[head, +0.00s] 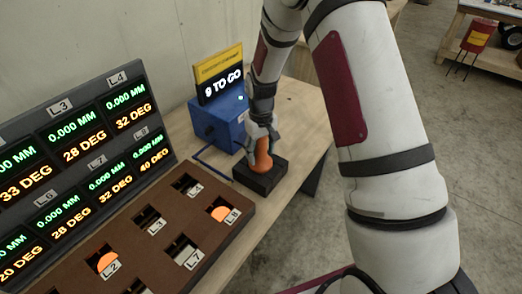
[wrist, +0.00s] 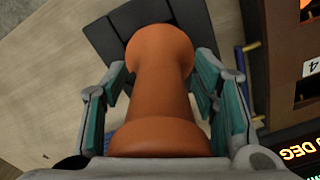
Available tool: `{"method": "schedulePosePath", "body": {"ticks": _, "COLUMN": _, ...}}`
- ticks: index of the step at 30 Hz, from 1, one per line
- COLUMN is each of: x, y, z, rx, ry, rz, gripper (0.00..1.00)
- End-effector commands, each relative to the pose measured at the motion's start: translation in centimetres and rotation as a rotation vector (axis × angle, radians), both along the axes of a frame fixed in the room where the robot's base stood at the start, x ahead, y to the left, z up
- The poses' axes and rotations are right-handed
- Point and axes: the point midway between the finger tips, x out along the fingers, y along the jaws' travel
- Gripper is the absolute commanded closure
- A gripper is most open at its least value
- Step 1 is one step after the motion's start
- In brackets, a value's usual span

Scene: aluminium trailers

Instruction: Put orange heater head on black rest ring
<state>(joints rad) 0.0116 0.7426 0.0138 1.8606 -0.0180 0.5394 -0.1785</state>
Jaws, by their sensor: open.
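The orange heater head (head: 263,162) stands at the black rest (head: 268,181), a low dark block on the wooden bench; I cannot tell whether it is fully seated. My gripper (head: 262,146) is around the heater head from above, its fingers open on either side. In the wrist view the heater head (wrist: 160,75) fills the middle between the teal-padded fingers of the gripper (wrist: 162,88). Part of the black rest (wrist: 104,38) shows beyond it. The ring opening itself is hidden by the head and fingers.
A blue box (head: 219,124) with a "9 TO GO" display (head: 221,87) stands behind the rest. A brown slotted tray (head: 165,235) with orange discs lies to the left, before a readout panel (head: 75,150). Bare bench (head: 302,112) lies right of the blue box.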

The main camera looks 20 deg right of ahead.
Motion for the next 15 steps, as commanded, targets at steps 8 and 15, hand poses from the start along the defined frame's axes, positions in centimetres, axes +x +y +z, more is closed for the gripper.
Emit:
{"method": "schedulePosePath", "body": {"ticks": 8, "x": 0.2, "y": 0.0, "z": 3.0, "rx": 0.000, "ry": -0.005, "rz": 0.000, "gripper": 0.46}}
{"method": "schedulePosePath", "body": {"ticks": 15, "x": 0.2, "y": 0.0, "z": 8.0, "rx": 0.000, "ry": -0.005, "rz": 0.000, "gripper": 0.46}}
